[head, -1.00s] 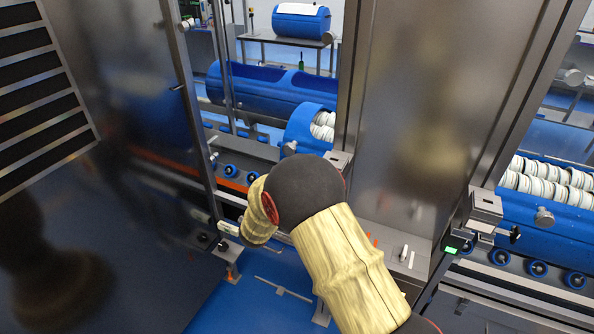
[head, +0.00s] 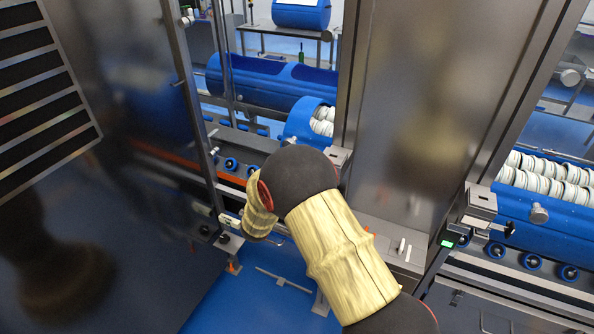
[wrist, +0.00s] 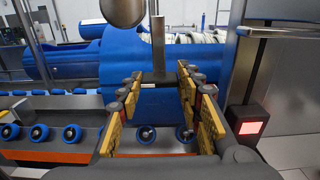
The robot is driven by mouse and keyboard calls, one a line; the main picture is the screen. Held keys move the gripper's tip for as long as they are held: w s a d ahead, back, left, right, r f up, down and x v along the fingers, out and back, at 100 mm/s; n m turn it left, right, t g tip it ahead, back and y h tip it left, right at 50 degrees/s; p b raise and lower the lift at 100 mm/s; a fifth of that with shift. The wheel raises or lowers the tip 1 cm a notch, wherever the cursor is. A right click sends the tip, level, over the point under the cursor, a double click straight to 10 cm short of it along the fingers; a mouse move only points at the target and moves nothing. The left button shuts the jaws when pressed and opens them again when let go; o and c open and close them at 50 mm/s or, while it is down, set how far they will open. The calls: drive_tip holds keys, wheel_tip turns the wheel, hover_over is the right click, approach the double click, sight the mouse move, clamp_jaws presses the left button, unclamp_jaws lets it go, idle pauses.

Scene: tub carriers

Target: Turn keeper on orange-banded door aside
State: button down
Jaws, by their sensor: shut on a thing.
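The door with the orange band (head: 168,157) is in the left half of the head view, with blue tubs and rollers behind it. The orange band also runs low across the wrist view (wrist: 45,157). My gripper (wrist: 158,82) shows its two yellow-padded fingers in the wrist view. Between the fingertips is a grey upright bar with a dark lower end (wrist: 158,45), which looks like the keeper. The fingers are closed on it, though the exact contact is hard to see. In the head view my own arm hides the gripper and keeper.
A box with a red light (wrist: 250,127) stands close right of my fingers. A steel pillar (head: 400,120) stands right of the door. Further right is another latch with a green light (head: 448,243) before a blue tub (head: 545,225) of white rings.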

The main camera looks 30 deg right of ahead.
drive_tip(key=c, duration=1.2)
unclamp_jaws()
drive_tip(key=shift+v, duration=4.05)
